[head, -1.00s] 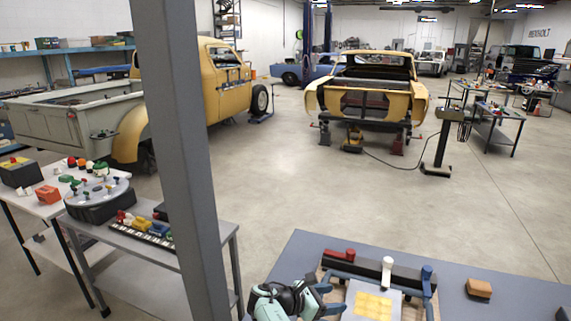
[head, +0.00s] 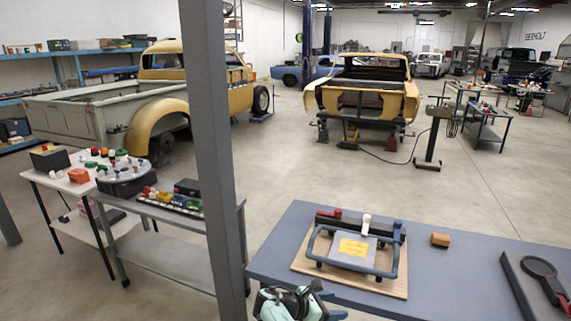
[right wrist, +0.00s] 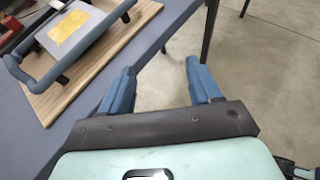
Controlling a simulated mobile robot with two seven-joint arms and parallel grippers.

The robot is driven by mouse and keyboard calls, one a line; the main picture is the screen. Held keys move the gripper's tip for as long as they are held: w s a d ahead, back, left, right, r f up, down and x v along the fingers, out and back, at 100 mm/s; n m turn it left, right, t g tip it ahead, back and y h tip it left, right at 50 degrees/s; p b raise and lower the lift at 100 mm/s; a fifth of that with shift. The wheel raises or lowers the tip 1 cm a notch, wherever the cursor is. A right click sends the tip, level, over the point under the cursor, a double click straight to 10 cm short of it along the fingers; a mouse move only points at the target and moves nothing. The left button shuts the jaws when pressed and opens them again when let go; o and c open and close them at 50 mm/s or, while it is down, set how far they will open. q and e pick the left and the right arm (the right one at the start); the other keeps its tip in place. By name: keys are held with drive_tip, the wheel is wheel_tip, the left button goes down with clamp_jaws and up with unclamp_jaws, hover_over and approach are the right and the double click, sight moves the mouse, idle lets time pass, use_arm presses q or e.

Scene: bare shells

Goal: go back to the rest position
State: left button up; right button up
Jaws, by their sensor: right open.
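My right gripper (head: 325,300) shows at the bottom edge of the head view, just in front of the blue-grey table (head: 460,268). In the right wrist view its two blue fingers (right wrist: 162,85) are spread apart with nothing between them. They point past the table's edge, with the concrete floor and a table leg beyond. My left gripper is not in any current view.
On the table a wooden board (head: 384,284) carries a blue-handled frame (head: 318,250) around a plate with a yellow patch. A grey post (head: 215,150) stands left.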

drive_tip(key=s+d+f+m+g+y, duration=0.1)
drive_tip(key=s+d+f+g+y, duration=0.1)
drive_tip(key=f, duration=0.7)
drive_tip(key=s+d+f+m+g+y, duration=0.1)
drive_tip(key=s+d+f+y, duration=0.15)
drive_tip(key=f, duration=0.65)
drive_tip(key=s+f+m+g+y, duration=0.3)
drive_tip(key=s+f+m+y, duration=0.2)
drive_tip(key=s+f, duration=0.8)
drive_tip(key=s+a+f+m+y, duration=0.1)
drive_tip(key=s+a+m+y, duration=0.1)
drive_tip(key=s+m, duration=0.7)
drive_tip(key=s+a+f+m+y, duration=0.1)
drive_tip(key=s+a+m+y, duration=0.2)
drive_tip(key=s+m, duration=0.7)
drive_tip(key=s+y, duration=0.1)
drive_tip(key=s, duration=0.4)
drive_tip(key=shift+f, duration=0.25)
